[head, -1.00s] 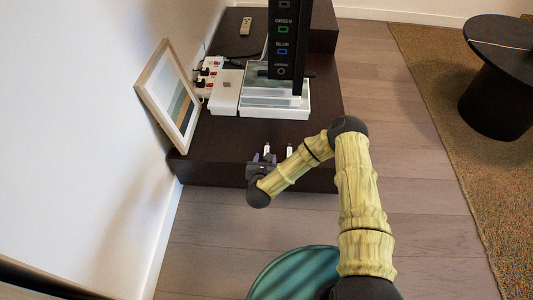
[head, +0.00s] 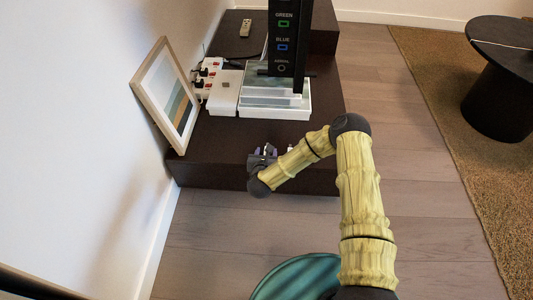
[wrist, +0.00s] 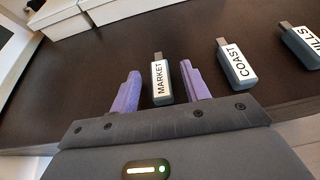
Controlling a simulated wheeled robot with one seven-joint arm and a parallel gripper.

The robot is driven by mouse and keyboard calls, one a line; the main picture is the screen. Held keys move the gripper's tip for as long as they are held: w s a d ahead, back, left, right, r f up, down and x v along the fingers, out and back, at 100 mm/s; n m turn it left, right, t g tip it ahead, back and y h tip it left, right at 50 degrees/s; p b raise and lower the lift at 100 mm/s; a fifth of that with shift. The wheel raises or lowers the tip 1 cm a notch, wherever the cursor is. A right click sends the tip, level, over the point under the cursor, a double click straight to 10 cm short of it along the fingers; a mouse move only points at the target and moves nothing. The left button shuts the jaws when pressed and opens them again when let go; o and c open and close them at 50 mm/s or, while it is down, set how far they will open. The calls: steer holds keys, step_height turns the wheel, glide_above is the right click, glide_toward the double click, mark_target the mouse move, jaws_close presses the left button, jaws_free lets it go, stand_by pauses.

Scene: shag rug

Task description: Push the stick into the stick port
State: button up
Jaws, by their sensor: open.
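A small grey stick labelled MARKET (wrist: 160,80) lies on the dark low cabinet (wrist: 100,75) in the wrist view, its metal plug pointing away from me. My gripper (wrist: 160,72) is open, its two purple fingers on either side of this stick with visible gaps. A second stick, labelled COAST (wrist: 236,65), lies to the right, and a third (wrist: 302,45), its label partly cut off, lies at the right edge. In the head view my gripper (head: 263,154) is low at the cabinet's near edge. A tall black panel (head: 286,45) carries a green-outlined port (head: 284,23) and a blue-outlined port (head: 283,47).
A white tray (head: 275,112) stands beneath the panel. A white box (head: 225,93), a power strip (head: 204,75) with plugs, and a leaning picture frame (head: 168,95) are at the left by the wall. A remote (head: 245,28) lies farther back. A round black table (head: 500,75) stands right.

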jaws_close()
steer(key=shift+r, duration=0.1)
step_height(320, 180, up, 10)
steer(key=p, duration=0.6)
steer(key=shift+d, duration=0.1)
stand_by(0.4)
